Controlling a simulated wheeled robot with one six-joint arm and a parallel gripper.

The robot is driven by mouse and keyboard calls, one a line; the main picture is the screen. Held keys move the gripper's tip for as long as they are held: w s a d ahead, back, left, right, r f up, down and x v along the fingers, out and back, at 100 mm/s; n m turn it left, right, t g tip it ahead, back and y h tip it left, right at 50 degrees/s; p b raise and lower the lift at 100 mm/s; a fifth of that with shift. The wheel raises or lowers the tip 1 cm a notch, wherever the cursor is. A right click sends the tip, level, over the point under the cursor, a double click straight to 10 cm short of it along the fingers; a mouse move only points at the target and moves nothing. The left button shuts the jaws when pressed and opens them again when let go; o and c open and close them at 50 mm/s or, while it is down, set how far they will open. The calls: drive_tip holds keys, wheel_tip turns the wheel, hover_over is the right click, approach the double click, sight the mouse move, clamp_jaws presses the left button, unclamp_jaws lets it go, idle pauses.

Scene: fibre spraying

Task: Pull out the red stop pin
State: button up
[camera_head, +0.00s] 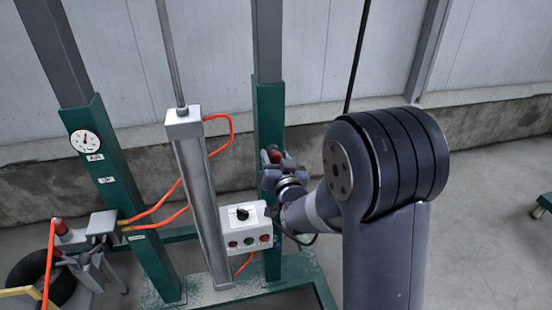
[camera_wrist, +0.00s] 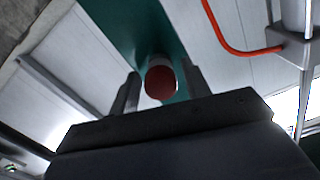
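The red stop pin (camera_wrist: 160,82) shows its round red end, with a pale collar behind it, against the green post (camera_wrist: 128,28) in the wrist view. In the head view the red pin (camera_head: 275,153) is a small red spot on the right green post (camera_head: 268,110), partly hidden by my gripper (camera_head: 280,170). My gripper's fingers (camera_wrist: 160,88) stand apart, one on each side of the pin's red end. A gap shows between the left finger and the pin; the right finger is closer, and I cannot tell whether it touches.
A grey cylinder (camera_head: 200,195) and a white control box (camera_head: 246,228) with knobs stand left of my arm. Orange hoses (camera_head: 170,205) run between the posts, and one hose (camera_wrist: 225,35) is at the upper right of the wrist view. A gauge (camera_head: 84,141) is on the left post.

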sight(277, 161)
clamp_jaws()
idle(0.3)
drive_tip(key=shift+s+d+b, duration=0.25)
drive_tip(key=shift+s+b, duration=0.3)
drive_tip(key=shift+s, duration=0.6)
drive_tip(key=shift+s+d+b, duration=0.25)
drive_tip(key=shift+s+b, duration=0.3)
drive_tip(key=shift+s, duration=0.6)
drive_tip(key=shift+f, duration=0.1)
drive_tip(key=shift+o, duration=1)
unclamp_jaws()
drive_tip(key=shift+s, duration=0.15)
